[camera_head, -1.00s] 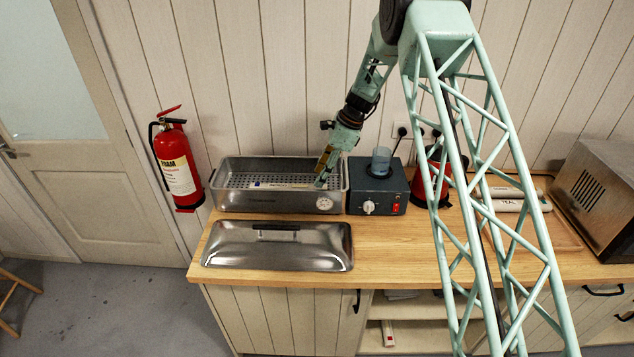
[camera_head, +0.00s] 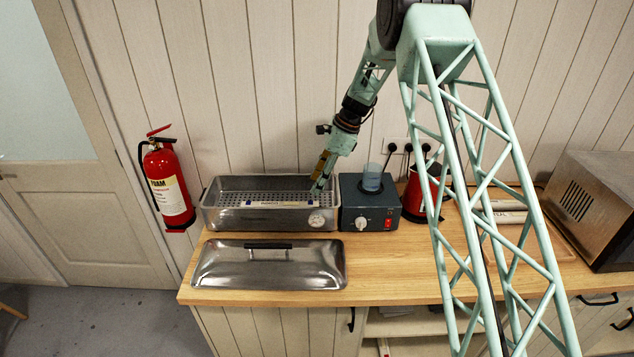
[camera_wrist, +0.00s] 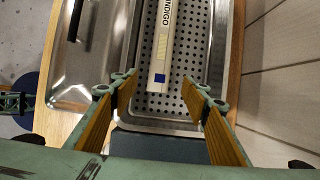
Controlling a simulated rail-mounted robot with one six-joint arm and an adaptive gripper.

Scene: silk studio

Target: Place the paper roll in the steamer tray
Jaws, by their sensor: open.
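The steamer tray (camera_head: 214,190) is a perforated metal tray inside a steel steamer on the left of the counter. A paper roll (camera_head: 278,204), white with a blue end mark, lies on the perforated floor along its front side. In the wrist view the roll (camera_wrist: 162,48) shows "INDIGO" lettering and lies on the tray (camera_wrist: 200,40). My gripper (camera_head: 317,187) is over the right end of the steamer. In the wrist view my gripper (camera_wrist: 157,85) is open, its fingers on either side of the roll's near end, with a gap on both sides.
The steel lid (camera_head: 268,268) lies in front of the steamer. A dark box with a dial (camera_head: 370,207) carries a clear beaker (camera_head: 373,176). A red canister (camera_head: 421,192) stands right of it. Another pale roll (camera_head: 508,216) lies farther right beside a metal oven (camera_head: 596,208).

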